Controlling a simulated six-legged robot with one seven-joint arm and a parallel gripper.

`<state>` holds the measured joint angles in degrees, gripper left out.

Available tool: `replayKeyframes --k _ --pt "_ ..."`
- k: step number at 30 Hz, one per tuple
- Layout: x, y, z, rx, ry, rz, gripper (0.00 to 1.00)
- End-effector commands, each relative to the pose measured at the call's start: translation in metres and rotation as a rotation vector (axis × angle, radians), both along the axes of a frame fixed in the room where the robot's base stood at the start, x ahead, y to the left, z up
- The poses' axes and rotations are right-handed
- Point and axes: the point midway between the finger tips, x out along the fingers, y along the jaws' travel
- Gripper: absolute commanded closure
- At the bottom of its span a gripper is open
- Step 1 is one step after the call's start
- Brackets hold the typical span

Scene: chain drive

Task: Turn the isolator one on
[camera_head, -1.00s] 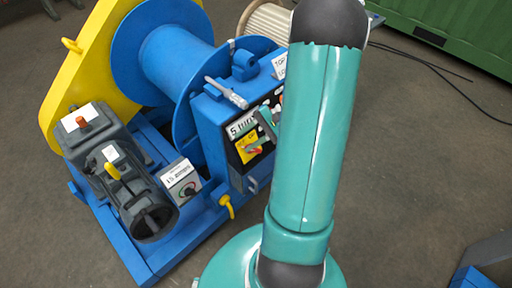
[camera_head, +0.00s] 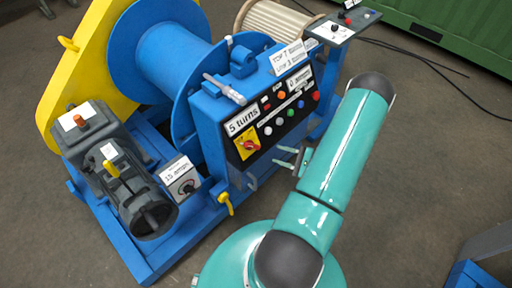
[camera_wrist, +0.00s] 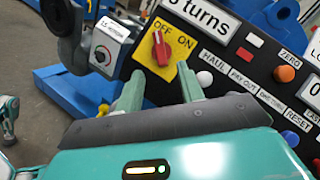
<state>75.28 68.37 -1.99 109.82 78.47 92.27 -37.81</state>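The isolator is a red rotary handle on a yellow plate (camera_head: 249,145) at the left end of the winch's black control panel. In the wrist view the red handle (camera_wrist: 160,48) stands near upright in the picture, its upper end by the word OFF; ON is printed to its right. No "one" label is legible on it. My gripper (camera_head: 289,158) is to the right of and below the plate, clear of the panel. In the wrist view its two fingers (camera_wrist: 160,86) are apart with nothing between them, below the handle and not touching it.
The panel (camera_head: 285,108) also carries several coloured buttons and displays. A white box with a black knob (camera_head: 187,186) sits left of it, near the grey motor (camera_head: 140,195). A yellow hook (camera_head: 226,201) hangs below.

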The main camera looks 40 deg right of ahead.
Motion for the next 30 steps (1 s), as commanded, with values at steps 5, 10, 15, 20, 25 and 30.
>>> replayKeyframes --k 5,10,15,20,25,30 --pt "0.033 0.017 0.001 0.001 -0.001 0.005 0.62" --pt "0.063 0.031 0.001 0.0 -0.001 0.006 0.62" --pt "0.084 0.041 0.0 0.0 0.001 0.004 0.62" --pt "0.092 0.045 0.0 -0.001 0.002 0.002 0.62" --pt "0.092 0.045 0.0 -0.001 0.001 0.002 0.62" --pt "0.092 0.045 0.0 -0.001 0.002 0.002 0.81"
